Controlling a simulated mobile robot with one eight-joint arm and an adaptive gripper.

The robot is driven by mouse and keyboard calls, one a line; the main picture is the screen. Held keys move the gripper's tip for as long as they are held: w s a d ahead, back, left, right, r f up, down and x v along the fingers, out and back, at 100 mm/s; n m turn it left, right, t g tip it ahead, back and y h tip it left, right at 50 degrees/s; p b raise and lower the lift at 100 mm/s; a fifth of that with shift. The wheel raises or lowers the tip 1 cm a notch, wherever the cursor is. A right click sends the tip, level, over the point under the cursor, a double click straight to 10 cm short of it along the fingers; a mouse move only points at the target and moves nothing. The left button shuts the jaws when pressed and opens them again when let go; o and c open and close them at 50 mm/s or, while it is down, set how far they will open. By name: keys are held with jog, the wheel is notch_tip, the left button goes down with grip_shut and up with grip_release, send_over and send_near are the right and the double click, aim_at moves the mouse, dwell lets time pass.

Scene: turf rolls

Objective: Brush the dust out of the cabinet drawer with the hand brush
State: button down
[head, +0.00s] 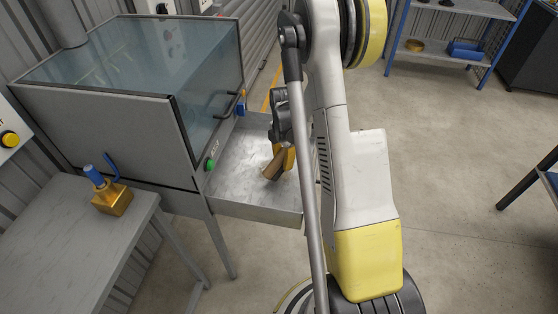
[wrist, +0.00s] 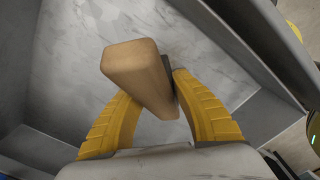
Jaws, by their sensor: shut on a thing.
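My gripper (head: 285,158) is over the open metal drawer (head: 232,178) at the right of the glass-topped cabinet (head: 110,130). Its yellow fingers are shut on the hand brush (head: 272,168), which shows as a tan wooden block. In the wrist view the brush (wrist: 138,72) sits tilted between the two fingers (wrist: 153,85), with the grey drawer floor behind it. A dark part shows beside the block; I cannot tell whether it is bristles or a finger pad. I cannot tell whether the brush touches the floor. The floor has pale, smeary marks; dust is not clearly distinguishable.
The drawer's raised walls (wrist: 268,120) stand close around my gripper. A grey table (head: 70,235) at front left bears a gold block with a blue top (head: 110,197). A blue-framed shelf (head: 445,52) stands at the back right. Open concrete floor lies to the right.

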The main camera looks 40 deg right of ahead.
send_over(301, 178)
jog(key=shift+d+r, duration=0.15)
jog(key=shift+r, duration=0.05)
dwell(0.6)
jog(key=shift+r, duration=0.1)
jog(key=shift+r+p, duration=1.85)
jog(key=shift+r, duration=1.1)
notch_tip(301, 178, up, 3)
jog(key=shift+f+p, duration=0.1)
jog(key=shift+p, duration=0.75)
